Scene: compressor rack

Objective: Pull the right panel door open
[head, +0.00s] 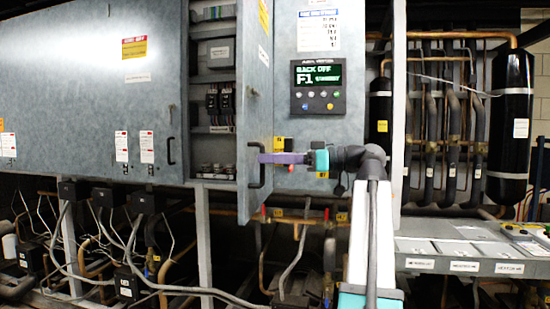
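The right panel door (257,84) is a grey metal door standing ajar, swung outward and seen at a steep angle. Its black bar handle (251,168) is on the near edge. My gripper (262,158), with purple fingers, reaches in from the right, and its fingertips are at the handle. I cannot tell whether they are closed around the bar or only touching it. Inside the cabinet opening (212,100), left of the door, black breakers and wiring show.
The left panel door (85,100) is shut and has its own black handle (170,148). A controller display (318,84) is on the panel right of the open door. Pipes and cables run below. A grey labelled tray (415,250) is at lower right.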

